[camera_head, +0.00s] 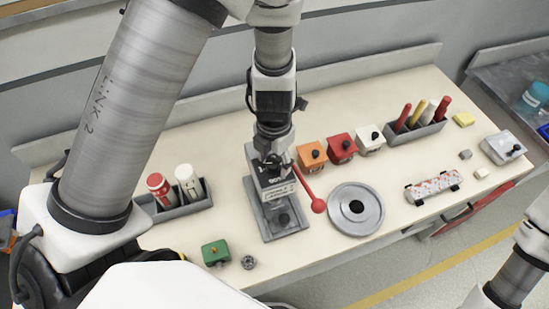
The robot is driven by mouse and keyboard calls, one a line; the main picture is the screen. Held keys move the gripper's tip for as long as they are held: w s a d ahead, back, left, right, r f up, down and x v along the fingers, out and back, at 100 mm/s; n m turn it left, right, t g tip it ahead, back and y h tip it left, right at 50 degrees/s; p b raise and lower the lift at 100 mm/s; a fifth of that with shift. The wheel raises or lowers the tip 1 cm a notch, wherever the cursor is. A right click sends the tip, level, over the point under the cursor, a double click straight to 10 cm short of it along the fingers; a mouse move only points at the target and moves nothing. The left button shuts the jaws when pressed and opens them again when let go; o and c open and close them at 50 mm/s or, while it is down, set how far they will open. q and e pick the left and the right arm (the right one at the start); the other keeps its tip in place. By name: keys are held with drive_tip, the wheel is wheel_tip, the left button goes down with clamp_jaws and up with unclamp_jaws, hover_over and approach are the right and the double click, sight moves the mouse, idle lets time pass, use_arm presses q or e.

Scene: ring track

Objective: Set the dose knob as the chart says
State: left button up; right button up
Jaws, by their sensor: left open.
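A grey machine (280,190) with a labelled front plate stands on a grey base in the middle of the bench. A red ball-ended lever (318,205) sticks out at its right. My left gripper (271,161) is open and points down right over the machine's top. The dose knob is not clearly visible; the gripper hides much of the machine's top, and I cannot tell whether it touches anything. The plate's lettering is too small to read. I cannot make out a chart. Only a link of my right arm shows at bottom right; its gripper is out of view.
A round grey disc (356,208) lies right of the machine. Orange (312,155), red (341,148) and white (369,139) boxes stand behind. A rack (183,204) with two canisters stands left. A green box (215,252) sits near the front edge.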

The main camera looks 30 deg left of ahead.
use_arm(q)
drive_tip(key=shift+s+r, duration=0.35)
drive_tip(key=shift+s, duration=0.2)
clamp_jaws()
drive_tip(key=shift+w+f, duration=0.1)
use_arm(e)
drive_tip(key=shift+s+r, duration=0.2)
drive_tip(key=shift+s, duration=0.1)
